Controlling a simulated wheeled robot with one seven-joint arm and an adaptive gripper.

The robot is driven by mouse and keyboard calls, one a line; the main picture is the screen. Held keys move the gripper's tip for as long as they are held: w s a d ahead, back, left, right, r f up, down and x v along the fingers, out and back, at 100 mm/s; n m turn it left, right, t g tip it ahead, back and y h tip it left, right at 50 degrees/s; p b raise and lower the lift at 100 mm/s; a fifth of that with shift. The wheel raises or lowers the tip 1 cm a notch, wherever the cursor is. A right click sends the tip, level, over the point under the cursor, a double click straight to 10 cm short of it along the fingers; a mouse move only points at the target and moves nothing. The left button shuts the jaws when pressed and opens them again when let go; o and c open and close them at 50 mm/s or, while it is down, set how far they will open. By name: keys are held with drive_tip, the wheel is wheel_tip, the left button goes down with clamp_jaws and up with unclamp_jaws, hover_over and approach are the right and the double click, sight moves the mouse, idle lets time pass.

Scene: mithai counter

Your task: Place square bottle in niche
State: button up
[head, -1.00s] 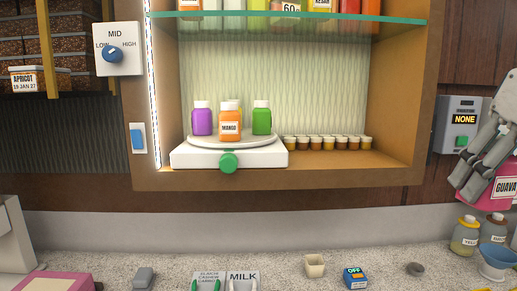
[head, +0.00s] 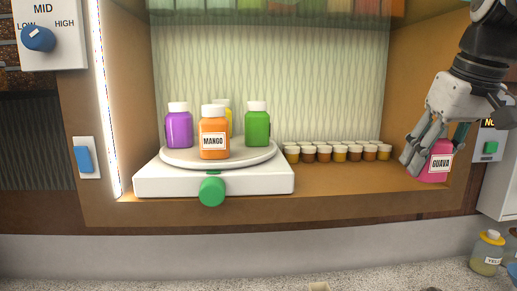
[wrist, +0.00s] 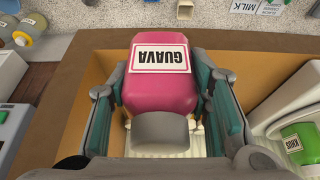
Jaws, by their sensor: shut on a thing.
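My gripper (head: 424,143) is shut on the pink square bottle (head: 439,163) labelled GUAVA. In the head view they are at the right side of the lit niche (head: 270,80), by its right wall. In the wrist view the bottle (wrist: 160,85) sits between both fingers (wrist: 165,100), with its label upside down and a grey cap toward me. In the head view the fingers hide the bottle's left part and top. I cannot tell whether its base touches the niche floor (head: 340,185).
A white turntable (head: 150,182) with a green knob (head: 212,191) carries purple, orange MANGO, green and yellow bottles. Several small jars (head: 340,154) stand in rows along the niche floor, left of my gripper. A glass shelf (head: 280,14) is above. Floor in front of the jars is clear.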

drive_tip(key=w+p, duration=0.1)
drive_tip(key=w, duration=0.9)
drive_tip(key=shift+w, duration=0.15)
drive_tip(key=shift+f+p, duration=0.65)
drive_tip(key=shift+f, duration=1.1)
drive_tip(key=shift+f, duration=0.1)
drive_tip(key=o, duration=1.3)
